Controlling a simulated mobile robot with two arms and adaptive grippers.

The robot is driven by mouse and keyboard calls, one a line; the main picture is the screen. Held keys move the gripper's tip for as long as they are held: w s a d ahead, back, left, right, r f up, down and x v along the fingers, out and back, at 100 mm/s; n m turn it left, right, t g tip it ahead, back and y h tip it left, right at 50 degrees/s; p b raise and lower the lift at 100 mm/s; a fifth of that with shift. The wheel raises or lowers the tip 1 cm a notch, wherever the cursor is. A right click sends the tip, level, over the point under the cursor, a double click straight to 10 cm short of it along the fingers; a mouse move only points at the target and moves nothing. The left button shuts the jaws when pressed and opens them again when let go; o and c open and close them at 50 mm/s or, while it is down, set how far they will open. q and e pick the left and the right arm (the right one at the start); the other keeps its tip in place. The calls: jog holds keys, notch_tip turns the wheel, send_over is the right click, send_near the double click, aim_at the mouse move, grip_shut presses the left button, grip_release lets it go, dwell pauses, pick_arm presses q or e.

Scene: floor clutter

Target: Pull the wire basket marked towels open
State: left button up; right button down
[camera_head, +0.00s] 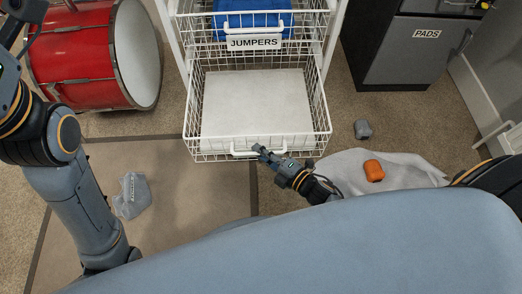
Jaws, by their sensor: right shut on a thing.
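The lower white wire basket (327,131) stands well out from the rack, towards me. It is empty apart from a flat white liner (255,103). No towels label can be read on it. Its white front handle (243,153) is at the front rim. My right gripper (260,150) is shut on the right part of this handle. My left arm comes in from the left, and dark parts at its end (28,12) are cut off by the top left edge, so its jaws cannot be made out.
Above is a wire basket labelled JUMPERS (255,43) with blue cloth (255,20). A red drum (75,55) stands left, a dark cabinet marked PADS (395,60) right. A grey crumpled bag (131,194), a grey lump (363,129), a pale cloth (410,168) and an orange object (374,171) lie on the floor.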

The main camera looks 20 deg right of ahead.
jog(key=c, duration=1.4)
grip_release()
jog(key=shift+s+d, duration=0.1)
jog(key=v, duration=1.1)
jog(key=shift+s, duration=0.4)
jog(key=shift+d+r, duration=0.1)
